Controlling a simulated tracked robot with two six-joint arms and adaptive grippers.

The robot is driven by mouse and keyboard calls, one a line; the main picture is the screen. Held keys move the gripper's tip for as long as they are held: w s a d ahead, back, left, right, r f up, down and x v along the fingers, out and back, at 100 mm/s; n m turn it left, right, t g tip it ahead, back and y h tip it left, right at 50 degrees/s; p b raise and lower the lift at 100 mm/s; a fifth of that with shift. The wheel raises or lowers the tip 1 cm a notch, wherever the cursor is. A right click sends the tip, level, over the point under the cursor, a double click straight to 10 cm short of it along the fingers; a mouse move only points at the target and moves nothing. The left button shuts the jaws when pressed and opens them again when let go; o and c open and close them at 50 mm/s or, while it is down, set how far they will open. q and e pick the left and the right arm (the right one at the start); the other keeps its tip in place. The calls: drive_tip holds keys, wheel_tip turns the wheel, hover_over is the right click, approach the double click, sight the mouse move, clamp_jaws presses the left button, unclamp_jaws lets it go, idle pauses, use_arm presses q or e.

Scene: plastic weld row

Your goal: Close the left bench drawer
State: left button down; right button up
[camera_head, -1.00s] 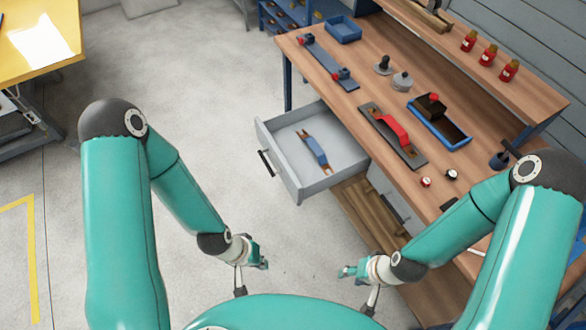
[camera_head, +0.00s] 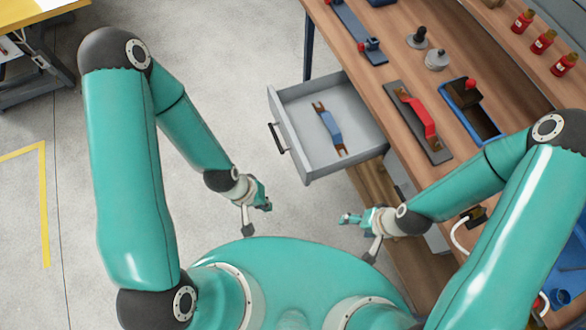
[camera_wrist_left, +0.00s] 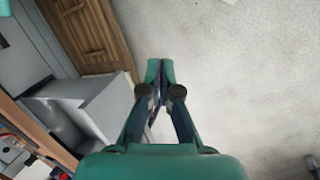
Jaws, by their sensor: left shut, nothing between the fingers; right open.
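The left bench drawer (camera_head: 307,163) is pulled out from the bench, a grey open box with a dark handle (camera_head: 278,138) on its front. A blue part with brown ends (camera_head: 329,128) lies inside it. My left gripper (camera_head: 262,205) is shut and empty, apart from the drawer, in front of and below it in the head view. In the left wrist view its fingers (camera_wrist_left: 160,75) meet over bare floor, with a grey box-like surface (camera_wrist_left: 85,100) to their left. My right gripper (camera_head: 348,219) is open and empty, below the drawer in the head view, near the bench's lower shelf.
Bare floor (camera_head: 235,90) lies left of the drawer. A yellow table (camera_head: 30,12) stands at far left.

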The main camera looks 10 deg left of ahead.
sight(300, 169)
drive_tip(key=shift+o, duration=0.2)
wheel_tip(300, 169, down, 6)
drive_tip(key=b, duration=0.4)
drive_tip(key=shift+b, duration=0.4)
use_arm(q)
drive_tip(key=w+a+f+n+b, duration=0.45)
drive_tip(key=n+b, duration=0.25)
drive_tip(key=n, duration=0.3)
drive_tip(key=w+r+n+t+h+b, duration=0.35)
drive_tip(key=r+n+b, duration=0.35)
drive_tip(key=n+b, duration=0.45)
drive_tip(key=shift+t, duration=0.45)
drive_tip(key=b+x, duration=0.1)
drive_tip(key=x, duration=0.3)
drive_tip(key=b+x, duration=0.2)
drive_tip(key=x, duration=0.1)
drive_tip(key=d+r+b+x, duration=0.1)
drive_tip(key=b+x, duration=0.1)
drive_tip(key=x, duration=0.2)
drive_tip(key=shift+w+d+f, duration=0.15)
drive_tip(key=shift+w+d, duration=0.15)
drive_tip(key=shift+d, duration=0.05)
drive_tip(key=shift+w+d, duration=0.45)
drive_tip(key=shift+d, duration=0.1)
use_arm(e)
wheel_tip(300, 169, down, 24)
drive_tip(key=shift+r, duration=0.25)
